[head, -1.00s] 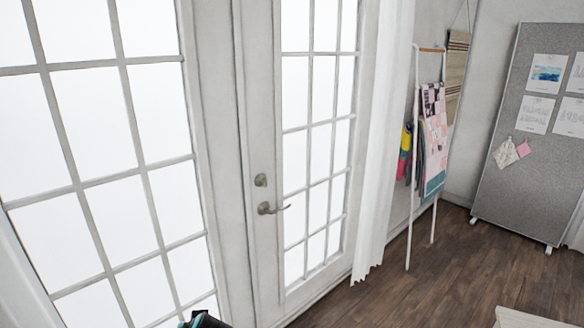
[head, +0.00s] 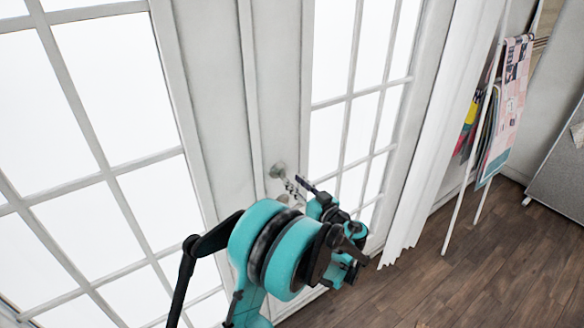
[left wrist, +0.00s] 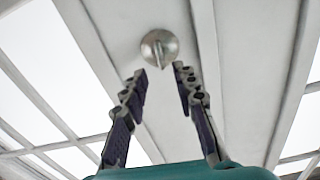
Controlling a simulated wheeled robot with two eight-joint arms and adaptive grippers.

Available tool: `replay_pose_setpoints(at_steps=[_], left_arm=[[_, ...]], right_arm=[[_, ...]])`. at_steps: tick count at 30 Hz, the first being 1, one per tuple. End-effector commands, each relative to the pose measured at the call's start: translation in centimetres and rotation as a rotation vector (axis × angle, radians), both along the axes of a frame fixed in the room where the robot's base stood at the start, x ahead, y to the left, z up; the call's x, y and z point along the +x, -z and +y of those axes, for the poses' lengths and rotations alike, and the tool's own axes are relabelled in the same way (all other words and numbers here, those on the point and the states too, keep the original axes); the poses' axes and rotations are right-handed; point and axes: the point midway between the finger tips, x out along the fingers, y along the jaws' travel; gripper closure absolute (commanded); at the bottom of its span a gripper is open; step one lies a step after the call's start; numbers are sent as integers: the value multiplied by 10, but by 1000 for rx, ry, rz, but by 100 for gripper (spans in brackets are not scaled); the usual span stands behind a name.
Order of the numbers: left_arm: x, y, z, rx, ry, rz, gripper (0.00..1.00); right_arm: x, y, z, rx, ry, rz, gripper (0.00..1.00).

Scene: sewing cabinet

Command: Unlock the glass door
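The white glass door (head: 345,110) with its grid of panes stands ahead of me. Its round metal lock knob (head: 277,170) shows just beyond my left fingertips; in the left wrist view the knob (left wrist: 159,47) has an upright thumb-turn at its middle. My left gripper (head: 300,185) is raised in front of the door. In the left wrist view its two fingers (left wrist: 160,75) are apart and empty, with the knob a little beyond the gap between the tips. The door handle below the lock is mostly hidden behind my left gripper. My right gripper is not in view.
A second paned door (head: 90,150) is on the left. A white curtain (head: 435,140) hangs to the right of the door. A rack with hanging fabrics (head: 507,105) and a grey board (head: 562,175) stand farther right. The wooden floor (head: 480,260) between is clear.

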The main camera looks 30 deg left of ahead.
Motion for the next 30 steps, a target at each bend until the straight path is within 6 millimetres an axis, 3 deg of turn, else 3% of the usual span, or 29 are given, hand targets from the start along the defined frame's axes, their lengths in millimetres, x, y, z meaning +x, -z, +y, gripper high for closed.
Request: replay_pose_setpoints(at_steps=[10, 22, 25, 30], left_arm=[[24, 2, 50, -1, -2, 3, 72], [29, 0, 58, -2, 0, 3, 72], [29, 0, 58, -2, 0, 3, 98], [29, 0, 58, -2, 0, 3, 100]], right_arm=[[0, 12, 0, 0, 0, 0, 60], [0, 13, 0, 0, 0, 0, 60], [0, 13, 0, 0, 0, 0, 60], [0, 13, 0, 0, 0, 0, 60]])
